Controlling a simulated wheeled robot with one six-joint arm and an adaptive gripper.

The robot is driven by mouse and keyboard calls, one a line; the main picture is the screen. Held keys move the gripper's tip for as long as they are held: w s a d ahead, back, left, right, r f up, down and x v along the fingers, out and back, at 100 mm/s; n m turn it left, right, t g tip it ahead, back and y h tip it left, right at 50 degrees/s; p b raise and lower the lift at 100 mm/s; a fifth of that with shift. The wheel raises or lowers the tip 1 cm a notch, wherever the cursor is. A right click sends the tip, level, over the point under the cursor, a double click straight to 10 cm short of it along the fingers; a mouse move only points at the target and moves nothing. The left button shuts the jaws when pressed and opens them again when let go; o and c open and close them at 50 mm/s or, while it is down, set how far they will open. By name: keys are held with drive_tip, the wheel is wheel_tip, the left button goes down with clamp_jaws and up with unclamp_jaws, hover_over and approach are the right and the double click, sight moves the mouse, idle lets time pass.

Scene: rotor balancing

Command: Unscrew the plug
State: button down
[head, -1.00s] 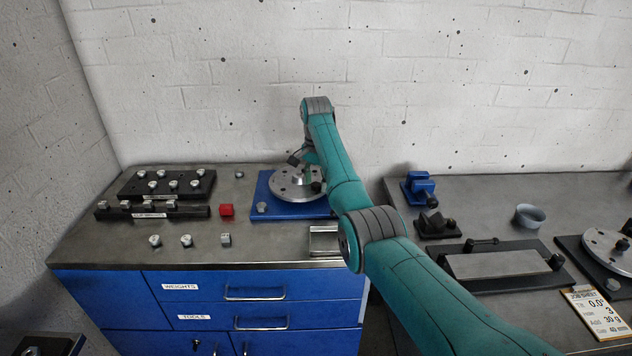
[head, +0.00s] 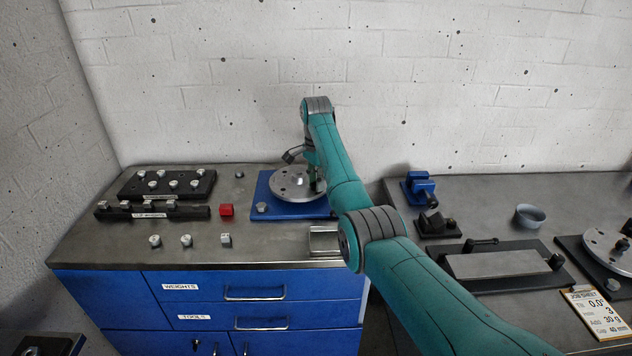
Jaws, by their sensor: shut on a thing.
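A round silver rotor disc (head: 290,184) with several holes lies on a blue base plate (head: 280,210) on the left bench. My gripper (head: 314,186) points down at the right part of the disc, partly hidden behind my teal forearm. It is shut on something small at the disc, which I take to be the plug. The plug itself is too small and too covered to make out. I cannot tell whether it is still seated in the disc.
A silver tray (head: 324,240) sits at the bench's front edge. A gap separates the right bench, which holds a blue vise (head: 420,187) and a bowl (head: 530,215).

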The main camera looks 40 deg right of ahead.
drive_tip(key=n, duration=0.8)
drive_tip(key=shift+n, duration=0.4)
drive_tip(key=n, duration=0.9)
